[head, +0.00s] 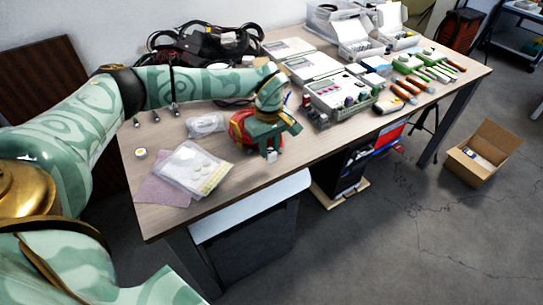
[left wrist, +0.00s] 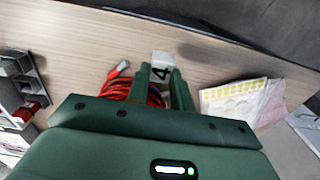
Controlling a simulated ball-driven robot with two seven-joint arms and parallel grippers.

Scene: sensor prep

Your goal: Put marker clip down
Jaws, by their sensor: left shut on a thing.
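My left gripper (head: 272,148) is over the front part of the table, pointing down, beside a coil of red cable (head: 238,130). It is shut on the marker clip (head: 272,156), a small white piece that shows just below the fingers. In the left wrist view the clip (left wrist: 161,62) shows a black "4" and sits between the two green fingertips (left wrist: 160,80). I cannot tell whether the clip touches the wooden table (left wrist: 220,60). My right gripper is not in view.
A clear bag with white discs (head: 198,168) lies to the left on a pinkish sheet (head: 160,192). A control box (head: 335,95) and several tools stand to the right. Black cables (head: 205,45) are piled behind. The table's front edge is close to the gripper.

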